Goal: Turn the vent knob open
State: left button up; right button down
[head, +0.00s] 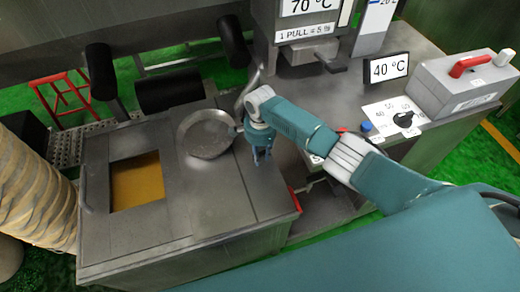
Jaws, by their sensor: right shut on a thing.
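My right gripper (262,158) points down over the right part of the grey metal cabinet top (230,205), just right of a round metal pan-like piece (207,136). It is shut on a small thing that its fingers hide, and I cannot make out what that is. No vent knob can be told apart for certain. A black knob (404,119) sits on a white dial plate with numbers at the right, apart from the gripper. My left gripper is not in view.
A square opening with amber contents (137,182) is in the cabinet top. A red handle (295,200) is at its right edge. A blue button (366,126), a 40 °C sign (389,68) and a grey box with a red handle (465,85) stand at the right.

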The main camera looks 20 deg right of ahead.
jog(key=shift+s+n+p, duration=0.3)
jog(key=shift+n+p, duration=0.15)
jog(key=shift+n, duration=0.45)
jog(key=n, duration=0.4)
jog(key=shift+d+f+n+p, duration=0.15)
jog(key=shift+d+n+p, duration=0.05)
jog(key=shift+n+p, duration=0.1)
jog(key=n, duration=0.4)
jog(key=shift+w+d, duration=0.1)
jog(key=shift+d, duration=0.05)
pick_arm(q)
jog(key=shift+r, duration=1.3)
pick_arm(e)
jog(key=shift+w+d+n, duration=0.1)
jog(key=shift+d+n, duration=0.1)
jog(key=shift+n, duration=2.2)
jog(key=c, duration=1.3)
grip_release()
jog(key=shift+d, duration=0.1)
jog(key=shift+c, duration=0.2)
jog(key=shift+w, duration=0.1)
jog(key=shift+r, duration=0.2)
